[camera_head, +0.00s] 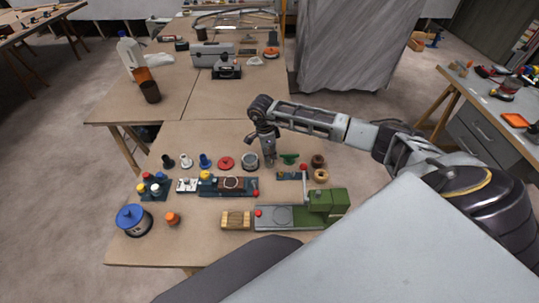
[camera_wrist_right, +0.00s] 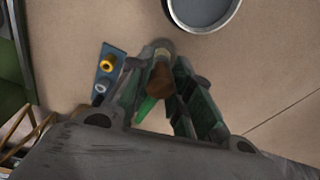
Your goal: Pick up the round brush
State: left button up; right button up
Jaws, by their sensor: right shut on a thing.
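My right gripper (camera_head: 268,155) reaches down over the middle of the near table, just right of a grey round cup (camera_head: 250,161). In the right wrist view its fingers are shut on a brown thing with a paler round end, which I take to be the round brush (camera_wrist_right: 160,78). The brush is mostly hidden by the fingers in the head view. I cannot tell whether it still touches the table. My left gripper is not in view.
A green piece (camera_head: 289,158) lies close to the right of the gripper. A red disc (camera_head: 226,163) and blue fixtures stand nearby. A green and grey machine (camera_head: 328,207) and a wooden block (camera_head: 236,220) are in front.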

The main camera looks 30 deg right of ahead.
notch_tip(320, 180, up, 8)
jog(key=shift+f+b, duration=0.1)
jog(key=shift+b, duration=0.4)
jog(key=shift+r, duration=0.75)
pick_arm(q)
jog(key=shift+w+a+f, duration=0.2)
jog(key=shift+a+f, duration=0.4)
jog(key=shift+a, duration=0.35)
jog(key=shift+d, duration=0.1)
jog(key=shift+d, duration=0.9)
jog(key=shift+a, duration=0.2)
